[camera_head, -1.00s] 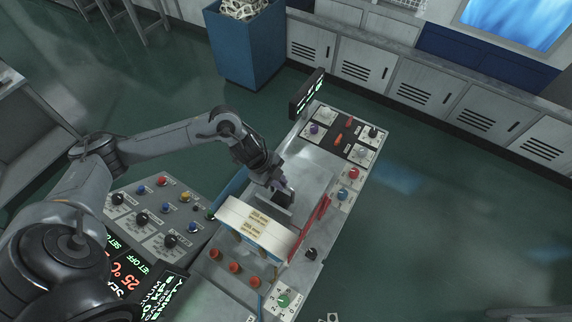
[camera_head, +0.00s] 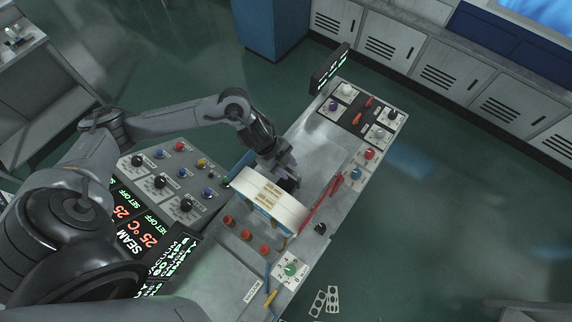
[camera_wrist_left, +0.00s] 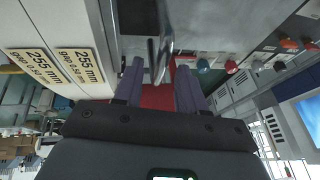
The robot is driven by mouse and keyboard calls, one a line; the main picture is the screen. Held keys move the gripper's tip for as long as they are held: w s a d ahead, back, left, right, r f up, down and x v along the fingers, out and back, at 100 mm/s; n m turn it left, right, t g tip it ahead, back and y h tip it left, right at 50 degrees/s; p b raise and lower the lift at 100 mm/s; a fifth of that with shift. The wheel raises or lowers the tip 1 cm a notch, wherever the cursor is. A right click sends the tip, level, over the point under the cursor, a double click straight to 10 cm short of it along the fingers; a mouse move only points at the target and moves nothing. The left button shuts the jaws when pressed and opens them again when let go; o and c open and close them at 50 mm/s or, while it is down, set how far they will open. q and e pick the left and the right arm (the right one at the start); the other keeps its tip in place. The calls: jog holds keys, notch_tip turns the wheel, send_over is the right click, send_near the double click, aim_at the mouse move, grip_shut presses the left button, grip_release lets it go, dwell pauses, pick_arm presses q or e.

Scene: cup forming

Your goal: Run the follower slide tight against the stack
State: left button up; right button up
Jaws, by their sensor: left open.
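The white block with tan labels (camera_head: 270,198), which looks like the stack or its housing, stands across the metal bed. Its labels read 255 mm in the left wrist view (camera_wrist_left: 58,72). A dark part (camera_head: 289,184), probably the follower slide's handle, sits just behind it. My left gripper (camera_head: 286,168) is at this dark part, with its fingers apart. In the left wrist view, the open fingers (camera_wrist_left: 158,82) straddle a blurred metal post (camera_wrist_left: 160,55). The slide's contact face is hidden, so I cannot tell whether it touches the stack. My right gripper is out of view.
Several orange-red buttons (camera_head: 247,234) and a green knob (camera_head: 291,269) are at the bed's near end. A red rail (camera_head: 322,199) runs along the right side. A button console (camera_head: 170,180) stands left. The bed behind the gripper (camera_head: 318,146) is clear.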

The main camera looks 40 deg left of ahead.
pick_arm(q)
jog(key=b+v, duration=0.1)
jog(key=v, duration=0.9)
jog(key=shift+r, duration=0.4)
jog(key=shift+a, duration=0.15)
